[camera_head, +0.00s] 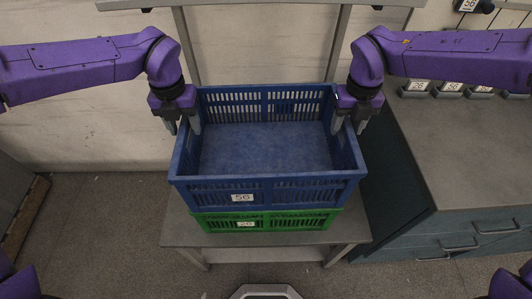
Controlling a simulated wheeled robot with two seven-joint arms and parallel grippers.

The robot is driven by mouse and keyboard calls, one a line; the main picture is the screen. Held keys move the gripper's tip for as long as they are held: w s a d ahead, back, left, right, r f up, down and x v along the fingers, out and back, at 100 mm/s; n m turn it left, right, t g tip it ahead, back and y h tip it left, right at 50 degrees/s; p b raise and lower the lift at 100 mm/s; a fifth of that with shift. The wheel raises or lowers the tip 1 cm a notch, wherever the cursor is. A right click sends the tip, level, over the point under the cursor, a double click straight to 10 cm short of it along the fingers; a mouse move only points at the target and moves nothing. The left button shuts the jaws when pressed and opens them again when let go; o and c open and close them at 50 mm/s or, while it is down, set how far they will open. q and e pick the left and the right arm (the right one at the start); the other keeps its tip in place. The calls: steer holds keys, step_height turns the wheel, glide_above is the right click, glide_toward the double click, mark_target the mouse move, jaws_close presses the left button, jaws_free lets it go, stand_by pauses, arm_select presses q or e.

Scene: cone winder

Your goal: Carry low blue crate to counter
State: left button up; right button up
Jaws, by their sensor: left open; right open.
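An empty blue crate (268,182) with slotted walls and a label reading 56 sits upright on a green crate (290,222), which stands on a small grey table. My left gripper (183,126) is open at the crate's left wall, one finger outside and one inside the rim. My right gripper (350,126) is open at the right wall, its fingers likewise on either side of the rim. I cannot tell whether the fingers touch the walls. The grey counter (450,150) is at the right.
The small table (185,232) has a bare strip around the green crate. Several small numbered items (448,90) line the counter's back edge; its middle is clear. Teal drawers with handles (460,243) are below. A grey frame post (338,45) rises behind the crate.

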arm_select(q)
steer(key=shift+s+f, duration=0.1)
steer(key=shift+f, duration=0.45)
arm_select(e)
steer(key=shift+f, duration=0.5)
arm_select(q)
steer(key=shift+w+f, duration=0.25)
steer(key=shift+f, duration=0.3)
arm_select(e)
steer(key=shift+w+f, duration=0.2)
steer(key=shift+f, duration=0.35)
arm_select(q)
steer(key=shift+s+r, duration=0.1)
steer(key=shift+c, duration=0.6)
arm_select(e)
steer(key=shift+s+r, duration=0.1)
steer(key=shift+s, duration=0.05)
steer(key=shift+c, duration=0.6)
arm_select(q)
jaws_close()
arm_select(e)
jaws_close()
